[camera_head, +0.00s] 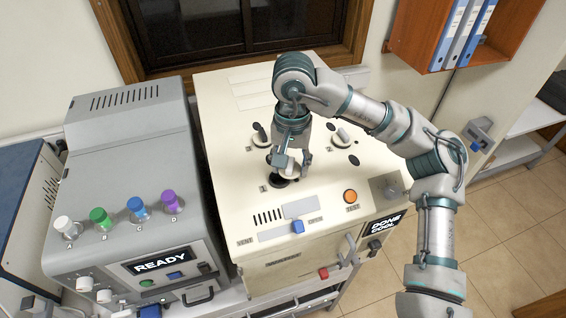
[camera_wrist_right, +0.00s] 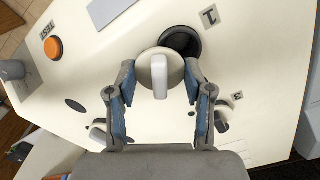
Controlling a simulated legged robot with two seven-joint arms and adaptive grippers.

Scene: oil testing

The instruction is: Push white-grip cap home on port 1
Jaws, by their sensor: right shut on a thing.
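The white-grip cap (camera_wrist_right: 160,75) is a pale disc with a raised white bar, held between the fingers of my right gripper (camera_wrist_right: 158,68). In the head view, my right gripper (camera_head: 290,165) points down over the front left of the cream machine's top. Port 1 (camera_wrist_right: 182,42) is a dark round opening beside the "1" label (camera_wrist_right: 209,16). The cap overlaps part of its rim in the wrist view, and the dark opening still shows. In the head view, the dark port 1 (camera_head: 284,181) shows just below the cap. Their exact gap cannot be told. My left gripper is out of view.
Other capped ports (camera_head: 261,138) (camera_head: 342,138) stand behind on the cream machine (camera_head: 230,110). The grey machine (camera_head: 125,120) at left carries coloured knobs and reads READY.

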